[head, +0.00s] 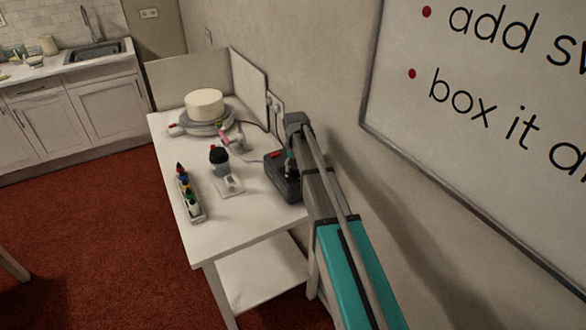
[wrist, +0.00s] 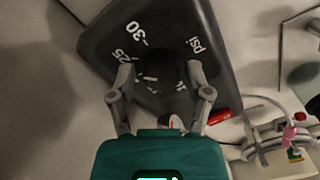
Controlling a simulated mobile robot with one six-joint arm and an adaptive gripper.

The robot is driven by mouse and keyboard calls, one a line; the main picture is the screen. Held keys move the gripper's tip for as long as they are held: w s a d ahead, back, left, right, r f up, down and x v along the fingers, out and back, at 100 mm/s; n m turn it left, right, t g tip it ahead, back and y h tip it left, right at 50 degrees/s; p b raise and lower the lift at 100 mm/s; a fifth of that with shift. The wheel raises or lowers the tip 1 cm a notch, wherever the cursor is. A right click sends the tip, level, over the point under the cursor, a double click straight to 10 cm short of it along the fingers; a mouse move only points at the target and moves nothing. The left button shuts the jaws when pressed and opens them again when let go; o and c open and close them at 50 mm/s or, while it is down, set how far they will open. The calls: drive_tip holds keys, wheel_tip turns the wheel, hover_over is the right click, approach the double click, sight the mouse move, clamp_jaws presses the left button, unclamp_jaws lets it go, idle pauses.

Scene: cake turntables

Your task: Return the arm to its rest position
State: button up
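My arm (head: 350,265), with a teal link, reaches from the bottom right of the head view toward the far right side of the white table. My gripper (wrist: 160,75) shows in the wrist view with its two grey fingers spread apart. A dark box with "psi" and number markings (wrist: 195,28) lies beyond the fingers; it seems to be the dark compressor (head: 283,182) by the wall. The fingers are hard to make out in the head view.
A white cake (head: 205,103) sits on a grey turntable (head: 207,128) at the table's back. A pink-and-white tool (head: 226,139), a dark-topped jar (head: 219,160) and a bottle rack (head: 190,202) stand on the table (head: 235,225). The wall and whiteboard (head: 480,130) are close on the right.

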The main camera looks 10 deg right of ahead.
drive_tip(key=shift+o, duration=0.4)
drive_tip(key=shift+s, duration=0.15)
drive_tip(key=s+a+n, duration=0.1)
drive_tip(key=s+n, duration=0.1)
drive_tip(key=s, duration=2.6)
drive_tip(key=shift+s, duration=0.25)
